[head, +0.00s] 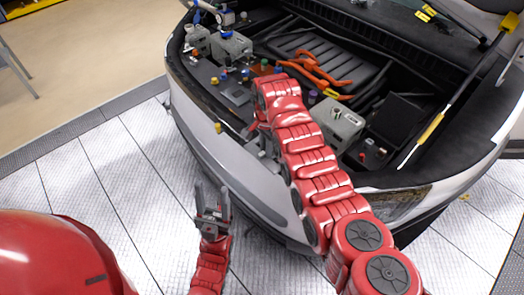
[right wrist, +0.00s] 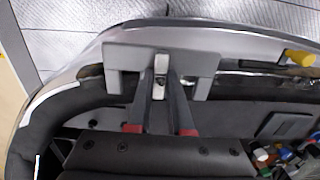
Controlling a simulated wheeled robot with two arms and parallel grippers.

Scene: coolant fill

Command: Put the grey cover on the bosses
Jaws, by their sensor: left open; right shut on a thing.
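The grey cover (right wrist: 200,62) is a wide, flat piece with a short leg at each end, in the right wrist view. My right gripper (right wrist: 162,82) is shut on a pale metal tab at its middle and holds it near the car's front edge. In the head view my right arm hides most of the right gripper (head: 261,140); part of the grey cover (head: 252,147) may show beside it. I cannot make out the bosses. My left gripper (head: 211,192) is open and empty in front of the bumper, over the floor.
The open engine bay holds grey boxes (head: 231,47), orange cables (head: 315,66) and several coloured caps. A yellow cap (head: 218,128) sits at the bay's front edge and also shows in the right wrist view (right wrist: 299,57).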

